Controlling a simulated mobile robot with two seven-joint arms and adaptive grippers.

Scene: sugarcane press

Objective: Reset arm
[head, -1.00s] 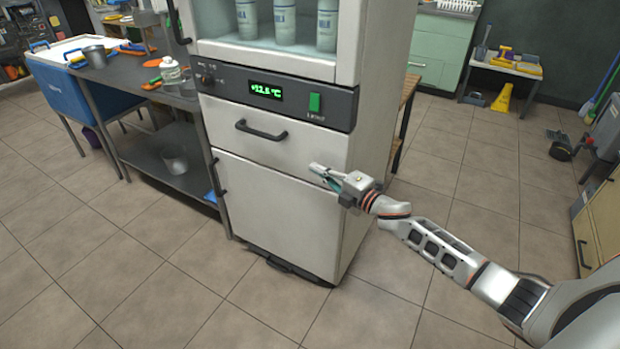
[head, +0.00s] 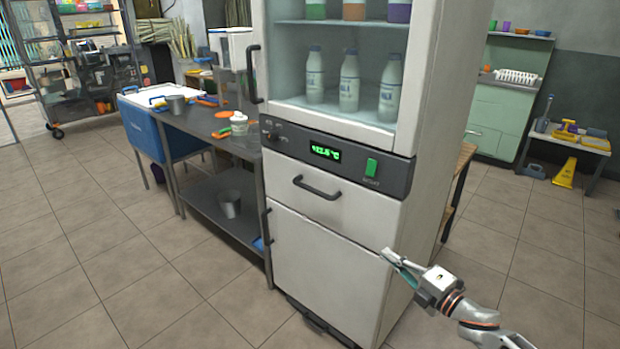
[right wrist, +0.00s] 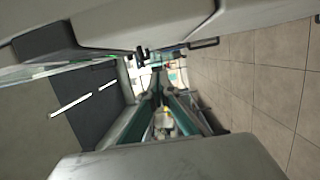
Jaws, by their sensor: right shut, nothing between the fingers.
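My right gripper (head: 398,262) is in front of the lower right part of the white refrigerator (head: 335,265) in the head view. Its fingers are shut with nothing between them. The closed fingers also show in the right wrist view (right wrist: 163,92), with the refrigerator's front along the top. I cannot tell the exact gap between the fingertips and the refrigerator. The drawer handle (head: 316,188) is up and to the left of the gripper. My left gripper is not in view.
A metal table (head: 205,125) with a pot and small items stands left of the refrigerator, beside a blue cooler (head: 147,135). Milk bottles (head: 349,82) stand inside the refrigerator. A yellow wet-floor sign (head: 565,173) is at the right. The tiled floor at left is open.

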